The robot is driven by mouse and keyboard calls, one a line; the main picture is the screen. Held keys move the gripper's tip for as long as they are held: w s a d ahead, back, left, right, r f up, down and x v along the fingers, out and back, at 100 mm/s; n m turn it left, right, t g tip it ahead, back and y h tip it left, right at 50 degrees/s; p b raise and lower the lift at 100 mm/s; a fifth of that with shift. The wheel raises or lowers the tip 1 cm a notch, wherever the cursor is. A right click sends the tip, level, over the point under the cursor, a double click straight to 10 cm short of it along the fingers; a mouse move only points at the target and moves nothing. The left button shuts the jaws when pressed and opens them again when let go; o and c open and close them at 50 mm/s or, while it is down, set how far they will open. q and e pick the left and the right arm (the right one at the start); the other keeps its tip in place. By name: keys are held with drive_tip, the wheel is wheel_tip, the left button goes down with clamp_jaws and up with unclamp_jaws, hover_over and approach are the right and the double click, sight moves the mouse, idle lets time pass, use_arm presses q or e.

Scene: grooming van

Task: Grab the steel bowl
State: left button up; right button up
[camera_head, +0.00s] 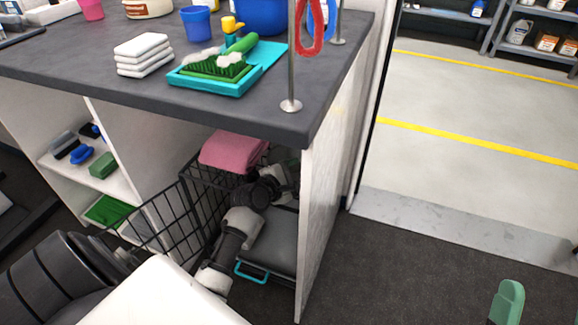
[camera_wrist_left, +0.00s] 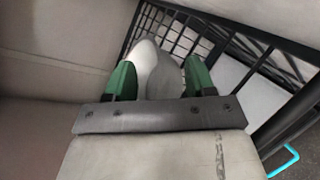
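A smooth grey-white rounded shape, which looks like the steel bowl (camera_wrist_left: 148,68), shows between and beyond the green fingers in the left wrist view. I cannot tell whether they touch it. My left gripper (camera_wrist_left: 160,78) has its fingers spread apart. In the head view my left gripper (camera_head: 287,176) is low under the counter, beside the wire basket, mostly hidden by its own wrist. The bowl cannot be made out there. One green finger of my right gripper (camera_head: 508,302) shows at the lower right, away from the counter.
The counter (camera_head: 225,105) overhangs my left arm, and a white side panel (camera_head: 325,190) stands to its right. A black wire basket (camera_head: 160,225) and a folded pink towel (camera_head: 234,151) are close by. A grey case (camera_head: 272,245) lies below. The floor at right is clear.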

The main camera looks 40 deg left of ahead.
use_arm(q)
clamp_jaws()
drive_tip(key=shift+r, duration=0.1)
idle(0.4)
